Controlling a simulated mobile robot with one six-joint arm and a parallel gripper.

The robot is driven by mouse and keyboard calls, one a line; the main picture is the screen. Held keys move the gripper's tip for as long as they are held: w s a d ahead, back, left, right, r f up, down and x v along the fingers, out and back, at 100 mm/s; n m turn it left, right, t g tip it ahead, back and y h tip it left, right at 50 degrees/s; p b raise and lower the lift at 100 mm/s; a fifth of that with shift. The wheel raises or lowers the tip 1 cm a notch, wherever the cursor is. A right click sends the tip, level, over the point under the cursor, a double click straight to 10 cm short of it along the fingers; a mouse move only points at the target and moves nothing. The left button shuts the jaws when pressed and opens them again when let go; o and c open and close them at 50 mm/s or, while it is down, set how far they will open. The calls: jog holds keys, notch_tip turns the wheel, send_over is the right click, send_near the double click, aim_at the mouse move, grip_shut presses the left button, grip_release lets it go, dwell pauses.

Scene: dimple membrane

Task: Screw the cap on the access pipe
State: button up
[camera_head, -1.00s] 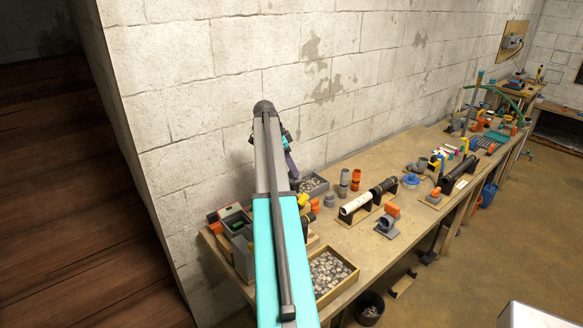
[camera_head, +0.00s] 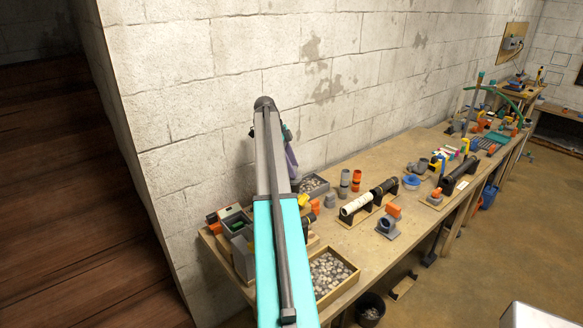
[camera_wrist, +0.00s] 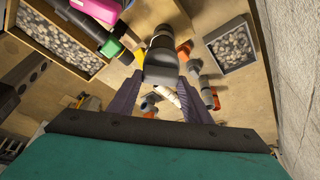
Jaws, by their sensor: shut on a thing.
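My gripper (camera_wrist: 160,82) shows in the wrist view as two purple fingers on either side of a dark grey, rounded piece (camera_wrist: 160,66), and is shut on it. The piece looks like the cap, but its threads are hidden. A dark cylindrical part (camera_wrist: 164,32) shows just beyond it; I cannot tell whether the two touch. A black and green pipe (camera_wrist: 88,30) lies to the upper left, beside a pink part (camera_wrist: 97,8). I cannot tell which piece is the access pipe. In the head view my arm hides most of the gripper; a purple finger (camera_head: 291,158) shows.
The long wooden bench (camera_head: 345,240) runs along the block wall (camera_head: 230,90). A large gravel tray (camera_head: 352,283) stands at its front, and a small gravel tray (camera_wrist: 232,66) lies near the wall. A white and black pipe (camera_head: 356,205) rests on a stand. Loose orange and grey fittings stand nearby.

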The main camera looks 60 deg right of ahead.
jog(key=shift+d+r, duration=0.1)
jog(key=shift+w+d+m+y+b, duration=0.1)
jog(key=shift+m+y+b, duration=0.2)
jog(key=shift+m, duration=0.7)
jog(key=shift+m+y, duration=0.5)
jog(key=shift+m, duration=0.8)
jog(key=o, duration=1.2)
jog(key=shift+r, duration=0.1)
